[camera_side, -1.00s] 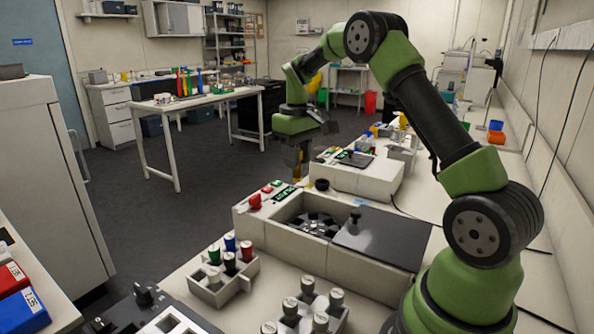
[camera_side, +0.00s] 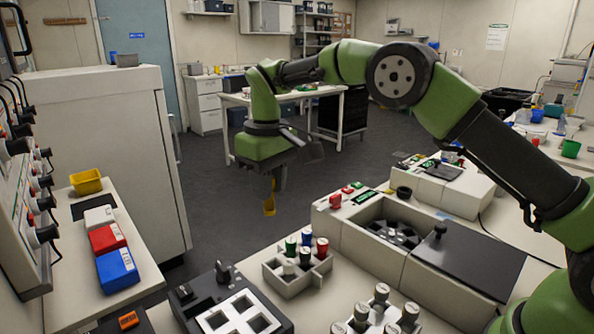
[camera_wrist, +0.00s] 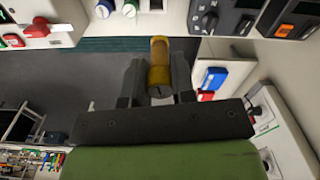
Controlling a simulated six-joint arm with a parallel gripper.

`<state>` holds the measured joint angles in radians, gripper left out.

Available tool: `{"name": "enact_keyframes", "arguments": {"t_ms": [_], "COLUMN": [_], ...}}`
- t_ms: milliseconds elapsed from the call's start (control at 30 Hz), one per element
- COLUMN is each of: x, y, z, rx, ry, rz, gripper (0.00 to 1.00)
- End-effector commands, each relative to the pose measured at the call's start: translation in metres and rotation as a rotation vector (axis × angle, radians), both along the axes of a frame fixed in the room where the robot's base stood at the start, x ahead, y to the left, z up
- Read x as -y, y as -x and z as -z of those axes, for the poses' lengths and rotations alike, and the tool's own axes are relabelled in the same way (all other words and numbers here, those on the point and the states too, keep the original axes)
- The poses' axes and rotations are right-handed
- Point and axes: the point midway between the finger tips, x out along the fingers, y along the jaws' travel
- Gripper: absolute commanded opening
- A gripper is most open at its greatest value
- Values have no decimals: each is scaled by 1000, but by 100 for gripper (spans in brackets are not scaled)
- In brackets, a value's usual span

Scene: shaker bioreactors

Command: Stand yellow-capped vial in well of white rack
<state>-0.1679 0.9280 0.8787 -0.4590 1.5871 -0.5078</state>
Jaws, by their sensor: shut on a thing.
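My gripper (camera_side: 273,188) is shut on the yellow-capped vial (camera_side: 269,204), which hangs below it, roughly upright. In the side view they appear beyond and above the white rack (camera_side: 280,285), over dark floor. In the wrist view the yellow vial (camera_wrist: 159,62) sits between the two dark fingers of my gripper (camera_wrist: 158,80). A pale corner of the rack with green and blue caps shows at the top edge of that view. Which wells are free is hard to tell.
A shaker with a red knob (camera_side: 335,201) and a dark lid (camera_side: 468,262) stands right of the rack. Grey-capped vials (camera_side: 381,294) stand in front. Red and blue boxes (camera_side: 118,268) lie left.

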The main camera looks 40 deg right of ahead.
Motion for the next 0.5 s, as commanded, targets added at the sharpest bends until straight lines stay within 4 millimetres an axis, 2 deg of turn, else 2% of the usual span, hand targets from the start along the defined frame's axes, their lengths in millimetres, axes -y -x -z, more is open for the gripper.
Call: {"name": "enact_keyframes", "arguments": {"t_ms": [33,300,500], "x": [3,4,4], "y": [1,1,0], "z": [11,54,70], "rx": [-10,-9,-5], "ry": [3,2,2], "rz": [5,7,7], "gripper": [11,11,11]}}
